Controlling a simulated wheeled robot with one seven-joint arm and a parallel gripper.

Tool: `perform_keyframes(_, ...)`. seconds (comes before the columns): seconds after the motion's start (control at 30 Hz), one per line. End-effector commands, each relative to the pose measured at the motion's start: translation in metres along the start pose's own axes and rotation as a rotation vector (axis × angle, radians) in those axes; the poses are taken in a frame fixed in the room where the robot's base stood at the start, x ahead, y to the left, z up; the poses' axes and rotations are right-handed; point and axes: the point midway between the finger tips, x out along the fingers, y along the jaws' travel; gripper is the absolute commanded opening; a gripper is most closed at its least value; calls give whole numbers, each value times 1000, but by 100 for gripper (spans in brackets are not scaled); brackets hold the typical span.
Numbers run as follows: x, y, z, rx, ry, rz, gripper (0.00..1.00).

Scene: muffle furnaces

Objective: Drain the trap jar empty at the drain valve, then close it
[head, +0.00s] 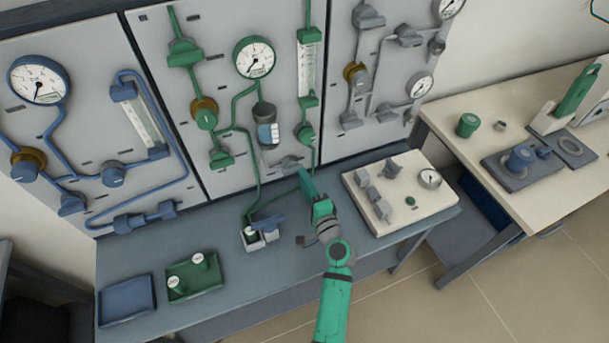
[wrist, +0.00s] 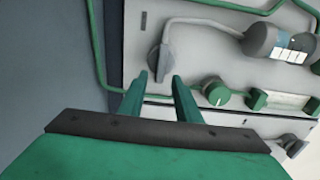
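The trap jar (head: 267,131) hangs on the middle green panel, with a dark cap and a pale and blue lower part. In the wrist view the jar (wrist: 282,44) lies sideways at upper right; I cannot tell its exact liquid level. A grey pipe runs from it to the drain valve (wrist: 157,60), which has a grey lever handle. The valve also shows in the head view (head: 290,164). My gripper (head: 304,173) is just below the valve. In the wrist view my gripper (wrist: 158,84) is open and empty, its fingertips pointing at the handle, apparently not touching.
A green knob (wrist: 215,92) and flow tube are right of the fingers. On the bench, a small grey holder (head: 258,240) stands below the panel, a green tray (head: 192,284) at left, and a white valve box (head: 408,204) at right.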

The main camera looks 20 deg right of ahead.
Motion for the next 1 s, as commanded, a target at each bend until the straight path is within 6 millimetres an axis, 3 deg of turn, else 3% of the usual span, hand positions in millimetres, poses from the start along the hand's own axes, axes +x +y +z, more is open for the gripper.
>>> perform_keyframes(0.2,-44,2,-1,1,2,3,30)
perform_keyframes(0.43,-74,2,-3,1,6,3,30)
perform_keyframes(1.0,-82,1,-4,0,7,1,30)
